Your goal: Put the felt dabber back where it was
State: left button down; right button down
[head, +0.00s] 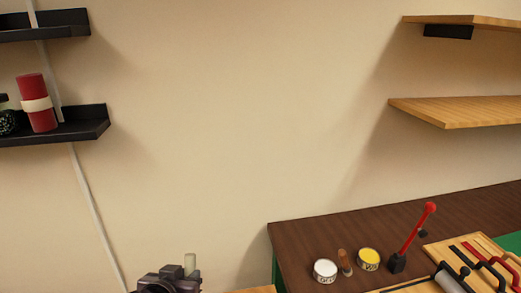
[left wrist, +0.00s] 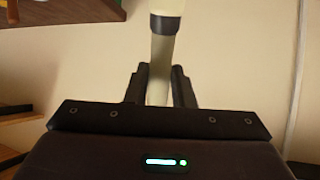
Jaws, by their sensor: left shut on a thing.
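The felt dabber, as I take it to be, is a pale stick with a dark band (left wrist: 162,58) below a wider pale end in the left wrist view. My right gripper is not in view.
The dark bench (head: 340,230) holds a white tin (head: 325,270), a small brown piece (head: 344,262), a yellow tin (head: 368,259), a red lever (head: 415,232) and a tool board (head: 440,258). A black shelf (head: 80,130) holds a red roll (head: 36,92). Wooden shelves (head: 460,110) hang right.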

pick_arm(q)
jog(key=shift+n+y, duration=0.7)
jog(key=shift+s+a+f+b, duration=0.35)
jog(key=shift+s+a, duration=0.3)
jog(key=shift+a, duration=0.15)
jog(key=shift+s+a+f+b, duration=0.35)
jog(key=shift+s+a, duration=0.3)
jog(key=shift+a, duration=0.15)
